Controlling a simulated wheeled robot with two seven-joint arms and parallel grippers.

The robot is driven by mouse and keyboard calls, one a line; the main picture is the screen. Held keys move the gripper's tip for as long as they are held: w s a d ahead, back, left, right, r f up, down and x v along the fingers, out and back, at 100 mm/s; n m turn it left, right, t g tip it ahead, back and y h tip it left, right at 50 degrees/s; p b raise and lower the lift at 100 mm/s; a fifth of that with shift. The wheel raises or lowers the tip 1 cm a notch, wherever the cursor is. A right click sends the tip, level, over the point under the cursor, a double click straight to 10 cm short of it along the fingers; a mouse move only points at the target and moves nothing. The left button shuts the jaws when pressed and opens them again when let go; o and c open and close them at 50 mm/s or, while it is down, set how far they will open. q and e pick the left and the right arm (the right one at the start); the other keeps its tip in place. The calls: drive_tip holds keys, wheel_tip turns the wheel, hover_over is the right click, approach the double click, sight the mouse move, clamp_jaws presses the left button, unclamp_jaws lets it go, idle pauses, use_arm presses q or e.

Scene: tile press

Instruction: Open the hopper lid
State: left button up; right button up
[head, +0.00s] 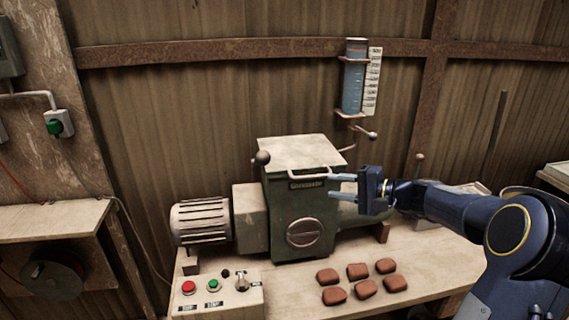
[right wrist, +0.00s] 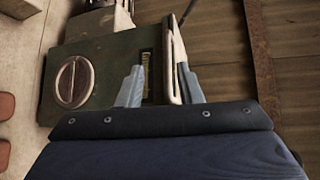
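The hopper lid (head: 298,152) is a flat cream plate lying closed on top of the green press housing (head: 290,225). A pale bar handle (head: 309,173) runs along its front edge, and a dark ball knob (head: 262,157) is at its left corner. My right gripper (head: 342,186) is open at the lid's front right, its fingers pointing left toward the handle. In the right wrist view, the lid's pale edge and handle (right wrist: 173,70) show between the two spread fingers (right wrist: 163,88), closer to the right-hand finger. Contact cannot be told. My left gripper is out of view.
A motor (head: 201,221) stands left of the housing. A control box (head: 218,296) with red and green buttons is at front left. Several reddish-brown tiles (head: 357,271) lie on the bench in front. A blue water gauge (head: 354,85) hangs on the wall above, over a lever (head: 363,133).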

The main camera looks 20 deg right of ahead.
sight(317, 177)
drive_tip(key=shift+m+t, duration=0.3)
drive_tip(key=shift+t, duration=0.1)
drive_tip(key=w+a, duration=0.1)
drive_tip(key=w, duration=0.1)
drive_tip(key=w+p, duration=0.1)
drive_tip(key=w, duration=0.2)
drive_tip(key=w+a+f+p, duration=0.1)
drive_tip(key=w, duration=0.2)
drive_tip(key=shift+w+a, duration=0.1)
drive_tip(key=shift+a, duration=0.25)
clamp_jaws()
